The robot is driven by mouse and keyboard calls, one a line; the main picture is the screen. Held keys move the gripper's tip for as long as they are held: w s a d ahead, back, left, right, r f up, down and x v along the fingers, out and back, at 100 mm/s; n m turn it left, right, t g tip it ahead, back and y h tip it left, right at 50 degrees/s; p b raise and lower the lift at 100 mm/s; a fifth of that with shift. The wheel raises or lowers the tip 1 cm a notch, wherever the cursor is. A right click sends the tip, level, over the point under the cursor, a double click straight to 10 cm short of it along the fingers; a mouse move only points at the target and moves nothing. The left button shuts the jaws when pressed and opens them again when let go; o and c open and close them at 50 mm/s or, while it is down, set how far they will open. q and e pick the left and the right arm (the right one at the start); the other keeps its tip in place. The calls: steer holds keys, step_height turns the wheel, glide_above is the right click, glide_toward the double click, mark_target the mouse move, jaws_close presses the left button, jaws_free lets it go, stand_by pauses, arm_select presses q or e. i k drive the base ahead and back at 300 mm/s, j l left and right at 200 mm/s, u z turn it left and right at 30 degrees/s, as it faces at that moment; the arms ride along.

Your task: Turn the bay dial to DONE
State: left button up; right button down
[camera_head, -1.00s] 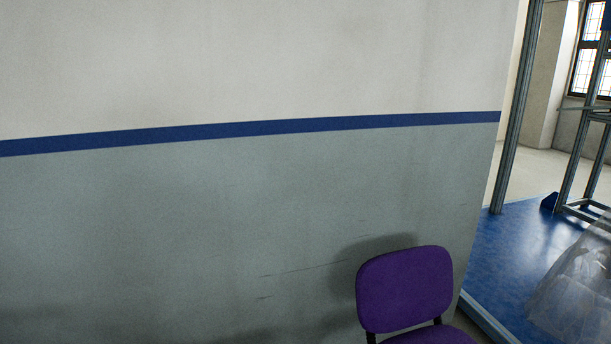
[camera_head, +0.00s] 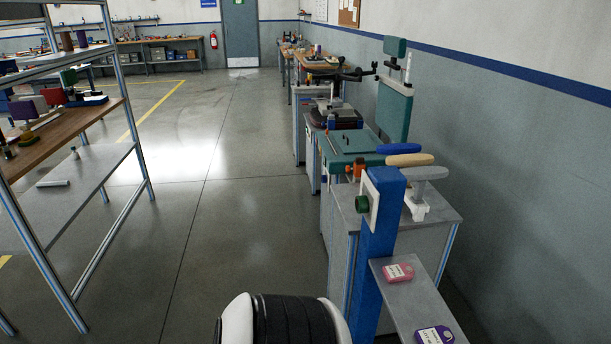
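A dark green knob (camera_head: 361,203) sticks out of the left side of a white plate (camera_head: 372,196) near the top of a blue post (camera_head: 377,240). It looks like a dial, seen from the side. Any marks on the plate are too small or too edge-on to read, so I cannot tell its setting. Neither of my grippers shows. A white and black rounded part of my own arm is at the bottom centre, in front of and left of the post.
A grey shelf (camera_head: 408,300) beside the post bears a pink and a purple item. Workbenches with a green chair-like fixture (camera_head: 394,108) line the right wall. A metal-framed rack (camera_head: 60,145) stands at left. The grey floor (camera_head: 225,190) between is clear.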

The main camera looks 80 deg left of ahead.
mark_target(362, 201)
steer(key=u, duration=2.15)
